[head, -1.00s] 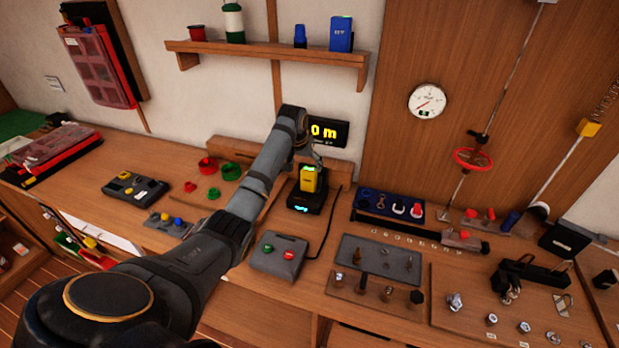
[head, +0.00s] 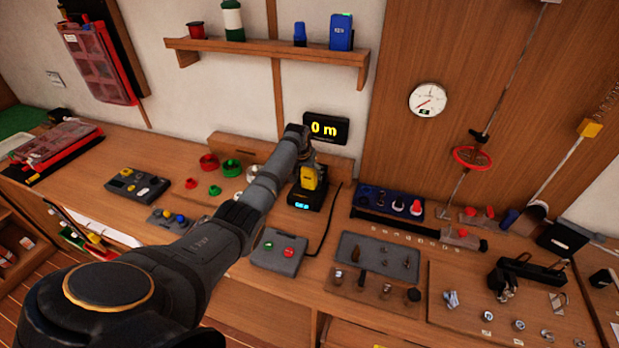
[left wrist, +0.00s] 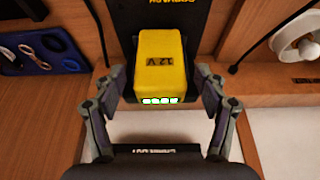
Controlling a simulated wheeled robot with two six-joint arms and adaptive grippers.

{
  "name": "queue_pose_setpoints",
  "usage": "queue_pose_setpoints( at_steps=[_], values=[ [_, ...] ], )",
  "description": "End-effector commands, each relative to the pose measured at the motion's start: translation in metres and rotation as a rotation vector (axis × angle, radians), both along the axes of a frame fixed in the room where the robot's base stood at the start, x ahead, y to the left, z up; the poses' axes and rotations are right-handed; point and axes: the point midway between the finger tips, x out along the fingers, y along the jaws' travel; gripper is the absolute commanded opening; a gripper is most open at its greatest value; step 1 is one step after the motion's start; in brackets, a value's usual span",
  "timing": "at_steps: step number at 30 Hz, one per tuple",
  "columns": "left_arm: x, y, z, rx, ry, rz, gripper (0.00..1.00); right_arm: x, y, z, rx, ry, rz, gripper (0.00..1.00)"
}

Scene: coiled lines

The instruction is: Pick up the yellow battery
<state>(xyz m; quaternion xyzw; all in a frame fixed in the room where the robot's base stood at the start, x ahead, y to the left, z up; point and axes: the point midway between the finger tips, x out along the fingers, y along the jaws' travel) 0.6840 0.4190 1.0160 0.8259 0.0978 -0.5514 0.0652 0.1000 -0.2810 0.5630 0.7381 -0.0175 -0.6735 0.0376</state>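The yellow battery (head: 308,178) stands upright in a black charger (head: 303,197) with a lit cyan display, near the back of the bench. In the left wrist view the battery (left wrist: 160,62) is marked "12 V" and shows a row of small green and white lights. My left gripper (left wrist: 158,80) has one finger on each side of the battery. The fingers look open, with narrow gaps beside the battery; firm contact does not show. In the head view my left gripper (head: 312,160) is at the battery's top and partly hides it. My right gripper is not in view.
A grey box with green and red buttons (head: 277,250) sits in front of the charger, with a black cable running beside it. A blue tray of tools (head: 388,203) lies to the right. Green and red rings (head: 215,165) lie left. A "0 m" display (head: 326,128) is behind.

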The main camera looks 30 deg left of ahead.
Motion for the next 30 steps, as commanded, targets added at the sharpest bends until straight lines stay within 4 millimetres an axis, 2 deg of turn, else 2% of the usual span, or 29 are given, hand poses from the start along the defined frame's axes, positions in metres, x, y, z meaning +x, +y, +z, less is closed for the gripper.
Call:
queue_pose_setpoints(
  at_steps=[1,12,15,25,30],
  values=[
    [0.000,0.000,0.000,0.000,0.000,0.000,0.61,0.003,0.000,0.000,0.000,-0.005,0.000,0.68],
    [0.000,0.000,0.000,0.000,0.001,0.000,0.10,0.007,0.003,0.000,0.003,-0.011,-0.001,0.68],
    [0.000,0.000,0.000,0.000,0.001,0.000,0.00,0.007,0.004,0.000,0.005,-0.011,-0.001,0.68],
    [0.001,0.000,0.005,0.001,-0.003,0.000,0.00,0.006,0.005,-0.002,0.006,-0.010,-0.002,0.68],
    [0.002,0.001,0.035,0.002,-0.008,-0.001,0.00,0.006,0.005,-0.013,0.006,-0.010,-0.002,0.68]
  ],
)
